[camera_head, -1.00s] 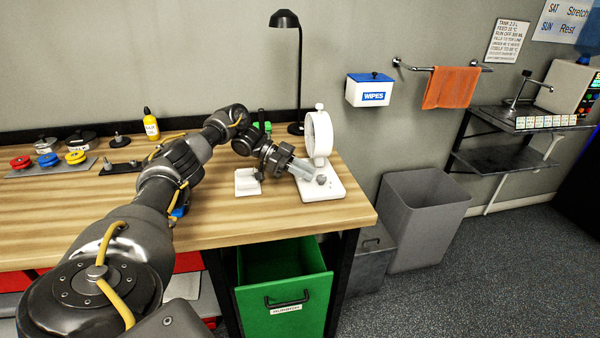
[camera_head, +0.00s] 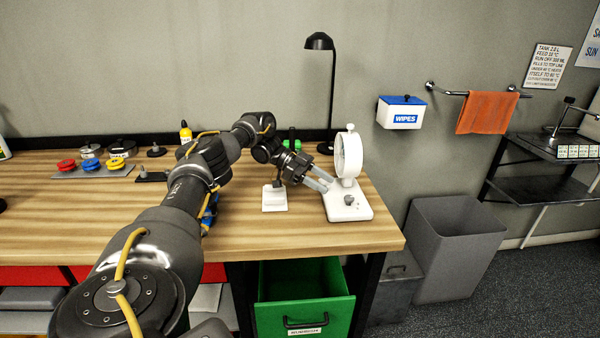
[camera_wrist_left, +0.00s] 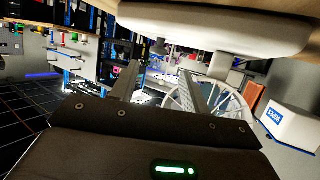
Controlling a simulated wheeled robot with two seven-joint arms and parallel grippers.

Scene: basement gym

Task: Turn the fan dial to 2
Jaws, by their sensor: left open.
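The white desk fan (camera_head: 348,158) stands upright near the right end of the wooden bench. Its small grey dial (camera_head: 349,200) sits on top of the white base (camera_head: 362,211), toward the front; its setting is too small to read. My left gripper (camera_head: 330,185) is open and empty, its two fingers apart, just left of the dial and not touching it. My right gripper is out of view.
A white block-like stand (camera_head: 274,198) is left of the fan, under my left wrist. A black lamp (camera_head: 331,95) stands behind. Weights and a yellow bottle (camera_head: 185,132) lie further left. The bench front (camera_head: 310,238) is clear; a green drawer (camera_head: 303,300) is open below.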

